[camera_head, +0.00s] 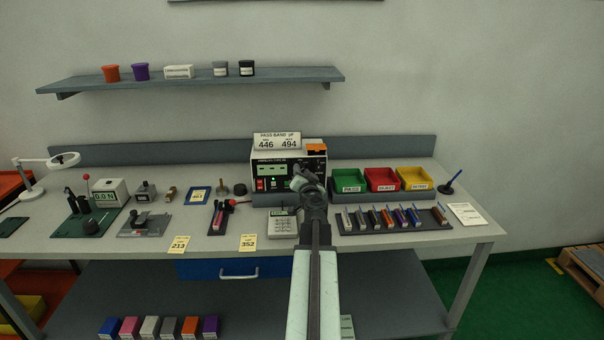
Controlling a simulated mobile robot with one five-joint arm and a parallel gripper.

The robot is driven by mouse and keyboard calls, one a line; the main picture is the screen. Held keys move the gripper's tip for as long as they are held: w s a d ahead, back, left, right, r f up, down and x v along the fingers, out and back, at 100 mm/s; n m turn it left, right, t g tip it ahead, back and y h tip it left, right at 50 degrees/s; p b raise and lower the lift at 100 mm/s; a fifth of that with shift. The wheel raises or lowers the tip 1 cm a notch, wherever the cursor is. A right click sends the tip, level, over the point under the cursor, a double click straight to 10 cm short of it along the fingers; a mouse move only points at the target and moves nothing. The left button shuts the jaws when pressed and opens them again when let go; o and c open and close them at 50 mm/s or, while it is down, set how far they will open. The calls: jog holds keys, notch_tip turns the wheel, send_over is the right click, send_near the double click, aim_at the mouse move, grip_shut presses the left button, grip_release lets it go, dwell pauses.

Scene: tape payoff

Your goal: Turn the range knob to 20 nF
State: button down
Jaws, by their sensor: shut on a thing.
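The meter (271,168) stands at the back middle of the bench, with a dark front panel, red switches and a small green light. A sign on top (277,141) reads PASS BAND nF, 446 and 494. My gripper (299,177) reaches the right part of the meter's front from below. It is shut at the panel, where the range knob would be. The knob is hidden behind my gripper and wrist, so its pointer and setting cannot be read. The small panel markings are too small to read.
Green (346,188), red (382,188) and yellow (416,187) bins stand right of the meter. A dark rack (434,219) of several small components lies before them. A keypad-like device (283,227) lies left of my arm. Test gear fills the bench's left side.

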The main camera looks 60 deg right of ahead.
jog(key=shift+m, duration=0.4)
jog(key=m+b, duration=0.1)
jog(key=m, duration=0.4)
jog(key=m+h+b, duration=0.1)
jog(key=m, duration=0.5)
jog(key=shift+f+m, duration=0.2)
jog(key=shift+m, duration=0.1)
jog(key=shift+a+b, duration=0.1)
jog(key=shift+b, duration=0.2)
jog(key=c, duration=1.1)
grip_release()
